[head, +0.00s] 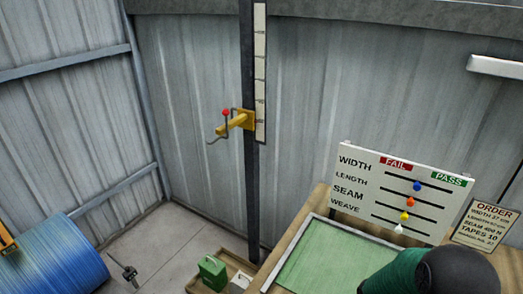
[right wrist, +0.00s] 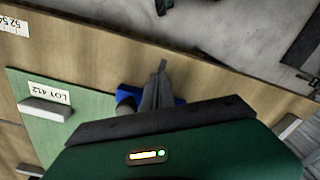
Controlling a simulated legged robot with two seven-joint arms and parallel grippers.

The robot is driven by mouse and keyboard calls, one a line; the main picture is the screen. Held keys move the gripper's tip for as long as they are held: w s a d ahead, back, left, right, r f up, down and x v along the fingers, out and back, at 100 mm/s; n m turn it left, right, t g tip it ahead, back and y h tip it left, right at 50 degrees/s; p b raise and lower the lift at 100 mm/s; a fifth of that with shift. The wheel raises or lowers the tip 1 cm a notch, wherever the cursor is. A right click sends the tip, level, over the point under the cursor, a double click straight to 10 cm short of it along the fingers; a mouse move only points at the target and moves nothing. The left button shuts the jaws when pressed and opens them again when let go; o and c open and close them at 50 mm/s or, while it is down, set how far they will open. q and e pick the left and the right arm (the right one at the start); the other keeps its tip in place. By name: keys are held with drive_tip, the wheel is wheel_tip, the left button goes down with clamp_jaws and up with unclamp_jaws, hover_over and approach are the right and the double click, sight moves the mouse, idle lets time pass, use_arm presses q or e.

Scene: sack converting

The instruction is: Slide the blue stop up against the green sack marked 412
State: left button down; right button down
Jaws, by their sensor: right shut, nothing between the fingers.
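In the right wrist view the green sack (right wrist: 85,103) lies flat on a wooden surface, with a white label reading LOT 412 (right wrist: 48,92). The blue stop (right wrist: 127,97) is at the sack's right edge, partly hidden by my right gripper (right wrist: 162,68). Whether stop and sack touch cannot be made out. My right gripper is shut and empty, its fingers in front of the blue stop. In the head view a green sheet (head: 325,262) lies on the bench, and the blue stop does not show. My left gripper is not in view.
A grey bar (right wrist: 45,109) lies on the sack. A white board (head: 400,195) with coloured beads and an order card (head: 486,223) stand at the bench's back. A green can (head: 212,272) sits in a low tray left of the bench. A blue roll (head: 55,262) is at far left.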

wheel_tip(320, 180, up, 7)
drive_tip(key=p, duration=0.5)
drive_tip(key=shift+p, duration=0.4)
drive_tip(key=shift+r, duration=0.1)
